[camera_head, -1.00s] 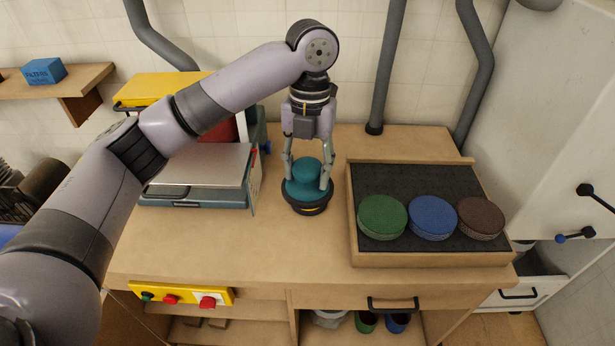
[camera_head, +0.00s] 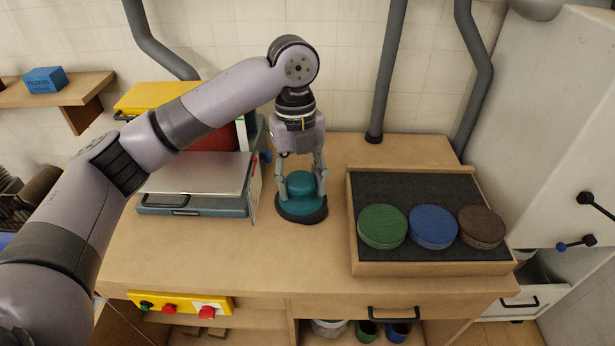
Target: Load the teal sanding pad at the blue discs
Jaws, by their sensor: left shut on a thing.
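The teal sanding pad (camera_head: 302,213) has a rounded teal knob on top and a wide dark base. It is upright at the middle of the workbench, left of the tray. My left gripper (camera_head: 301,190) points down from above, with its fingers closed on opposite sides of the knob. I cannot tell whether the base touches the bench top. The blue discs (camera_head: 433,227) are a round stack in the tray, between the green discs (camera_head: 382,227) and the brown discs (camera_head: 481,227). My right gripper is out of view.
The wooden tray (camera_head: 430,269) has a raised rim and a dark liner, bare behind the discs. A press-like machine with a metal plate (camera_head: 200,174) stands left of the pad. A grey pipe (camera_head: 388,75) rises behind the bench. Bare bench top (camera_head: 230,252) lies in front.

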